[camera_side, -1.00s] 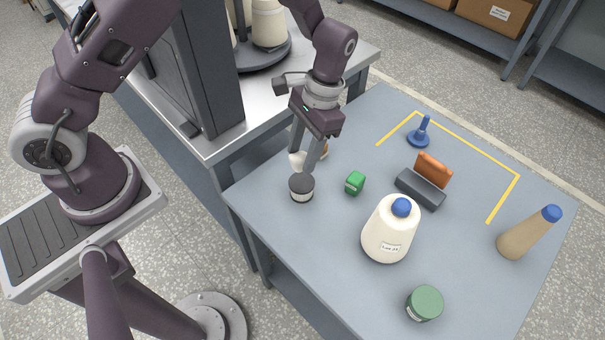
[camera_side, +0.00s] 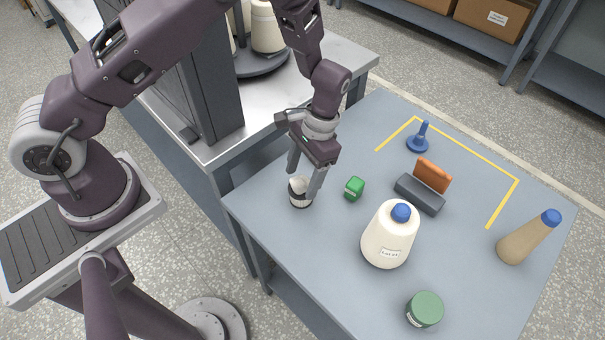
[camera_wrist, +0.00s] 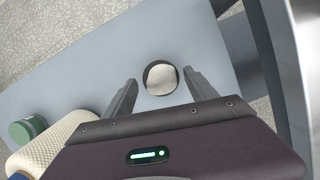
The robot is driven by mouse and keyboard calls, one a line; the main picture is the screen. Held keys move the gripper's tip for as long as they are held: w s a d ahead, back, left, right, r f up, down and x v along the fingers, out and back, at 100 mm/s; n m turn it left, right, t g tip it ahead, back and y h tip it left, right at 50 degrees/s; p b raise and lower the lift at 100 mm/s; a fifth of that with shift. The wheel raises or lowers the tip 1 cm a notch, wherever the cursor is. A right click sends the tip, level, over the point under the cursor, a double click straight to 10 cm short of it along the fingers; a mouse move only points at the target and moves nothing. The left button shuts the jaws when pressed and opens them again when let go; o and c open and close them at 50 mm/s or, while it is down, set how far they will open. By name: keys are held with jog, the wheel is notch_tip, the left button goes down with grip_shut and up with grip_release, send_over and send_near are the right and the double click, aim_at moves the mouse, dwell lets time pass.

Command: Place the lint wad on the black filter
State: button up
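The lint wad (camera_side: 298,184) is a whitish rounded lump on top of the black filter (camera_side: 301,204), a short dark cylinder with a pale label near the table's left edge. In the wrist view the wad (camera_wrist: 161,80) fills most of the filter's round top, with the dark rim (camera_wrist: 148,68) showing around it. My gripper (camera_side: 301,184) is low over the filter, one finger on each side of the wad. In the wrist view my gripper (camera_wrist: 160,77) has its fingers spread wide, with a visible gap on both sides of the wad.
A cream bottle (camera_side: 388,240), a green jar (camera_side: 425,309), a tan bottle (camera_side: 525,240), a grey block (camera_side: 419,195) with an orange piece (camera_side: 433,174), and a blue stand (camera_side: 419,140) are farther right.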

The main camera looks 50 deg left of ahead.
notch_tip(320, 180, up, 21)
jog(key=w+t+h, duration=0.1)
jog(key=t, duration=0.1)
jog(key=s+a+r+n+t, duration=0.1)
jog(key=s+a+r+t, duration=0.15)
jog(key=s+r, duration=0.55)
jog(key=s+a+r+t, duration=0.2)
jog(key=s, duration=0.4)
jog(key=s+a+r+n+t, duration=0.1)
jog(key=s+a+t, duration=0.1)
jog(key=s, duration=0.4)
jog(key=shift+s+r, duration=0.15)
jog(key=shift+r, duration=0.2)
